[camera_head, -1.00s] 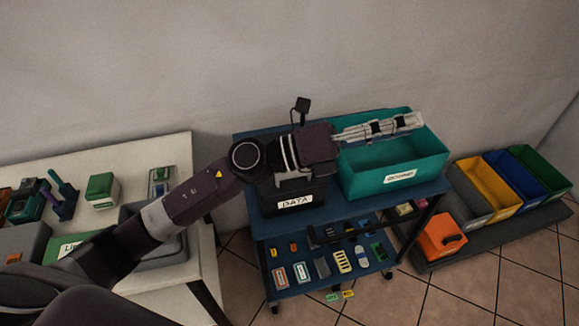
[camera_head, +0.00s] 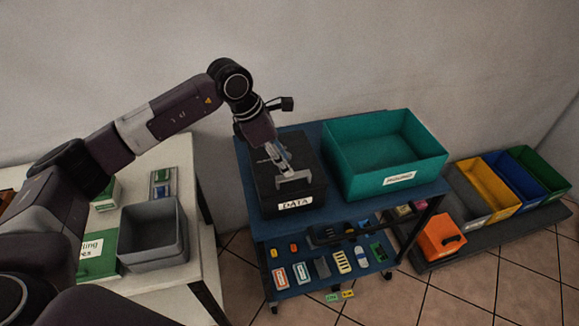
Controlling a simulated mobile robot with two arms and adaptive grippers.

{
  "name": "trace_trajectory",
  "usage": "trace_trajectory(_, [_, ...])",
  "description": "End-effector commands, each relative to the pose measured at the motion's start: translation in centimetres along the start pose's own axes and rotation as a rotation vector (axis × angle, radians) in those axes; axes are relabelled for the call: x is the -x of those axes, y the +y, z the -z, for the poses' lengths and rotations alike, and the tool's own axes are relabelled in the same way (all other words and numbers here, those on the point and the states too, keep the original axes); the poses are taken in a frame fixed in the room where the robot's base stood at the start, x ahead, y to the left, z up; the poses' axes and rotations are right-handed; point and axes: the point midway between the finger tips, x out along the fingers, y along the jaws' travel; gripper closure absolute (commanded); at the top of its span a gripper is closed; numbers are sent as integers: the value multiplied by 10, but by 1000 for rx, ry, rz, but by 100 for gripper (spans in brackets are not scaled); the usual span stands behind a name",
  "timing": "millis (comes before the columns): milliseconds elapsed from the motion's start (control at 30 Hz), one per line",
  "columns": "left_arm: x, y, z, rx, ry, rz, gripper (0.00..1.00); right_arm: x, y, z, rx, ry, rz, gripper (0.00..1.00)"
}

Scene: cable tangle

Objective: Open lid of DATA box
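The black DATA box (camera_head: 262,200) stands on the blue cart, with a white "DATA" label on its front. Its lid (camera_head: 302,150) looks shut. A light grey handle-like bracket (camera_head: 293,181) shows near the lid's front edge. My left gripper (camera_head: 284,167) points down over the lid, with its fingertips at or just behind the bracket. I cannot tell whether they touch it, nor whether the fingers are open or shut. The gripper covers the middle of the lid. My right gripper is not in view.
A teal open bin (camera_head: 345,177) stands close to the box's right on the blue cart (camera_head: 330,205). The cart's lower shelf holds several small parts. A grey bin (camera_head: 150,252) sits on the white table at left. Coloured bins stand on a low platform at right.

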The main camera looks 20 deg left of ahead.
Motion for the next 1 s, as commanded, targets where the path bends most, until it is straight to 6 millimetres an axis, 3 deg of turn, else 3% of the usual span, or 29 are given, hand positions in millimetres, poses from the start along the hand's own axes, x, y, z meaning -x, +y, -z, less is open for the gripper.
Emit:
trace_trajectory(300, [-40, -1, -1, 1, -1, 2, 67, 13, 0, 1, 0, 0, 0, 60])
trace_trajectory(633, [-44, -1, -1, 0, -2, 1, 68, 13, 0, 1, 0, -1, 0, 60])
trace_trajectory(900, [-44, -1, -1, 0, -3, 1, 98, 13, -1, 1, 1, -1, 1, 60])
trace_trajectory(1000, [-44, -1, -1, 0, -3, 1, 100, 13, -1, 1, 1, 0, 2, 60])
